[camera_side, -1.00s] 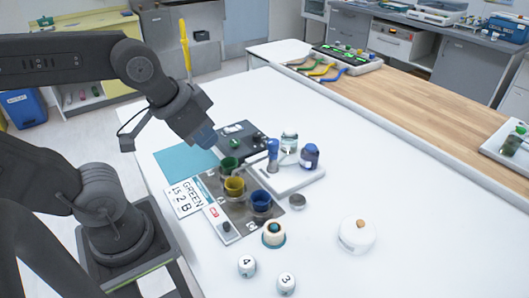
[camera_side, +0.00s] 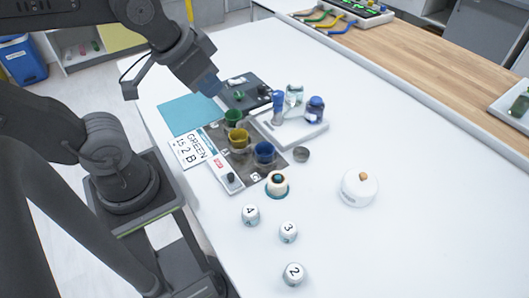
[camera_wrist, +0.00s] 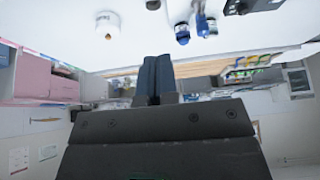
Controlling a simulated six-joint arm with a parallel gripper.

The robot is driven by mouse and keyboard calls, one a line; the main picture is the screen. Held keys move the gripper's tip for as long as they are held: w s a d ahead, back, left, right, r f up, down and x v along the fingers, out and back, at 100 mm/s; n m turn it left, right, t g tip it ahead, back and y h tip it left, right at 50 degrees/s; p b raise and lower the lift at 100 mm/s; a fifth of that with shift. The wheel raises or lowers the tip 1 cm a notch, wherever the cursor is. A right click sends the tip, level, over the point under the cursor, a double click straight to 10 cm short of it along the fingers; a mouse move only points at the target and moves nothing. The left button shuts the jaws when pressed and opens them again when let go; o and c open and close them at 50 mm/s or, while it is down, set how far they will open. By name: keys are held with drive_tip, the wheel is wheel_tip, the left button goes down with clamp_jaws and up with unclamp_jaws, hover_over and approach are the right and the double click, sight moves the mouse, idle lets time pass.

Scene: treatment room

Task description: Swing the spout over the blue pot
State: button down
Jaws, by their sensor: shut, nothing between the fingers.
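The blue pot (camera_side: 264,152) stands on a grey board (camera_side: 282,160), in a row with a yellow pot (camera_side: 238,138) and a green pot (camera_side: 233,118). Behind it, a white stand (camera_side: 298,130) carries an upright blue post (camera_side: 278,106), a clear jar (camera_side: 294,94) and a dark blue bottle (camera_side: 315,110). The spout is too small to make out clearly; I cannot tell which pot it points at. My gripper (camera_side: 212,86) is shut and empty, raised at the left of the pots and apart from them. Its dark fingers (camera_wrist: 155,77) are together in the wrist view.
A teal mat (camera_side: 187,114) and a card reading GREEN 15 2 B (camera_side: 190,151) lie left of the board. The right tabletop is clear.

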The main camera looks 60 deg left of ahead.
drive_tip(key=c, duration=1.8)
unclamp_jaws()
drive_tip(key=shift+c, duration=0.2)
drive_tip(key=shift+o, duration=0.7)
drive_tip(key=shift+r, duration=0.1)
drive_tip(key=o, duration=0.8)
drive_tip(key=w+a+m+g, duration=0.1)
drive_tip(key=w, duration=0.2)
drive_tip(key=w+a+r+m, duration=0.1)
drive_tip(key=w, duration=0.3)
drive_tip(key=w+a+r+m+g, duration=0.1)
drive_tip(key=w+m, duration=0.1)
drive_tip(key=w, duration=0.1)
drive_tip(key=shift+w+a+g, duration=0.2)
drive_tip(key=shift+w+g, duration=0.1)
drive_tip(key=shift+w, duration=0.05)
drive_tip(key=shift+c, duration=0.2)
drive_tip(key=shift+o, duration=1.1)
drive_tip(key=w+a+f+m+g, duration=0.1)
drive_tip(key=w+a+m, duration=0.1)
drive_tip(key=w, duration=0.3)
drive_tip(key=shift+w+a+f, duration=0.2)
drive_tip(key=shift+w+a, duration=0.1)
drive_tip(key=shift+w, duration=0.05)
drive_tip(key=m+g, duration=0.2)
drive_tip(key=m, duration=0.1)
hover_over(278, 93)
wheel_tip(278, 93, down, 4)
wheel_tip(278, 93, down, 14)
drive_tip(key=shift+r, duration=0.15)
